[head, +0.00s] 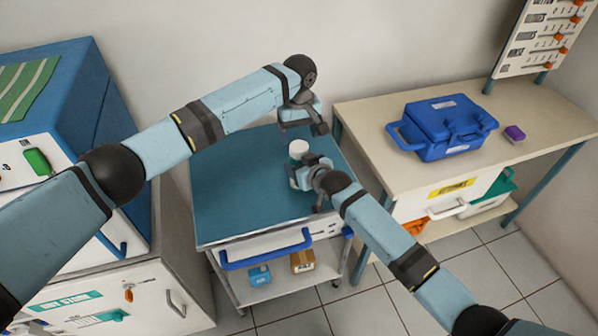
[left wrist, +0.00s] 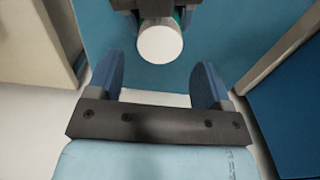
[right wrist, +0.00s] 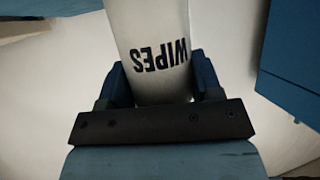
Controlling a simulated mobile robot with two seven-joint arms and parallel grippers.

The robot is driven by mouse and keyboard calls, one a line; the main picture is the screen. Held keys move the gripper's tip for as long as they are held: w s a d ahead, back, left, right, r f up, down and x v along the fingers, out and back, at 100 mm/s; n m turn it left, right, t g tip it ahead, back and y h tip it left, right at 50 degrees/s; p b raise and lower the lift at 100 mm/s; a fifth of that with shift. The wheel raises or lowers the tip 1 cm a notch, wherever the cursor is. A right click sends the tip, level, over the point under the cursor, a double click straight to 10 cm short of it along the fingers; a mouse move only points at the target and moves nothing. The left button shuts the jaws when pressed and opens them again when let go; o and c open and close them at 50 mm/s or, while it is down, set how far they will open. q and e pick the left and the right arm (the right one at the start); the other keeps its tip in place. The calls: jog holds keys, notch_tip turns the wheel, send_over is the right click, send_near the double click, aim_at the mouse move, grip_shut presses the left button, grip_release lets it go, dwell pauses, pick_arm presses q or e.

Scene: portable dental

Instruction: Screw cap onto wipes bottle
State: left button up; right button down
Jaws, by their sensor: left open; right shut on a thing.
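The white wipes bottle (head: 294,175) stands upright over the blue cart top, and I cannot tell whether it touches it. My right gripper (head: 304,180) is shut on its body. In the right wrist view the bottle (right wrist: 155,45) shows the word WIPES between the fingers. A white cap (head: 298,148) is at the bottle's top; in the left wrist view a round white top (left wrist: 160,42) shows with a bit of green beside it. I cannot tell whether the cap is tight. My left gripper (head: 305,128) is open just above the bottle, its fingers apart and empty.
The blue cart top (head: 235,205) is otherwise clear. A desk (head: 360,115) at the right holds a blue case (head: 445,128) and a purple block (head: 515,134). A blue-and-white cabinet (head: 85,95) stands at the left. A wall panel (head: 535,40) is at the upper right.

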aim_at(299, 146)
pick_arm(q)
jog(key=shift+f, duration=2.4)
jog(key=c, duration=0.9)
jog(key=o, duration=1)
jog(key=shift+r, duration=0.1)
jog(key=shift+r, duration=2.2)
jog(key=shift+c, duration=0.5)
